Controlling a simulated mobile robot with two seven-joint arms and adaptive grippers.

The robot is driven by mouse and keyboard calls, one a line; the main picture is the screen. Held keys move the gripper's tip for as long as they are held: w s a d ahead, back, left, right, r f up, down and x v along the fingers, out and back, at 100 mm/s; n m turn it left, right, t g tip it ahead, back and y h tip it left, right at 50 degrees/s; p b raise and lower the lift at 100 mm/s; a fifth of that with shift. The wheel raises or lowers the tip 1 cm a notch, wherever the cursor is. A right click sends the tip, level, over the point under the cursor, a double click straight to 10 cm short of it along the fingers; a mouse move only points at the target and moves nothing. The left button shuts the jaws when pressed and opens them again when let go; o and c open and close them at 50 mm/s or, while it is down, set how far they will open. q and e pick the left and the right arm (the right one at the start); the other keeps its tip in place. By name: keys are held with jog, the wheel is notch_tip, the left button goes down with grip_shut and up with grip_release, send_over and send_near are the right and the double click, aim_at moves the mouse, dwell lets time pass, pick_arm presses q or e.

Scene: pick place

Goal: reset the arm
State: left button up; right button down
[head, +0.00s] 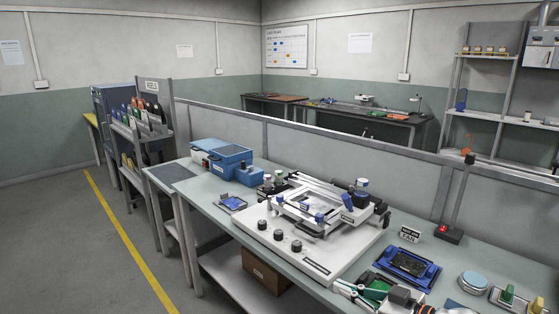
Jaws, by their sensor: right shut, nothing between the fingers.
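My right gripper (400,296) shows only in part at the bottom edge of the head view, low over the front of the long workbench (205,194). It is shut and empty. Much of it is cut off by the frame, and small green, white and red parts lie close around it. My left gripper is not in view.
A white fixture with black knobs (315,262) stands mid-bench, left of my gripper. A blue tray (408,266) lies just behind the gripper, with a round light-blue tin (473,282) to the right. A blue box (221,157) stands farther back. A low partition runs behind the bench.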

jog(key=s+d+f+m+h, duration=0.2)
jog(key=s+f+h, duration=0.2)
jog(key=s+f, duration=0.7)
jog(key=s+d+f+m+h, duration=0.2)
jog(key=s+f+h, duration=0.1)
jog(key=s+f, duration=0.9)
notch_tip(320, 180, down, 5)
jog(key=shift+s+d+r+h, duration=0.1)
jog(key=shift+s+d+h, duration=0.2)
jog(key=shift+d+h, duration=0.1)
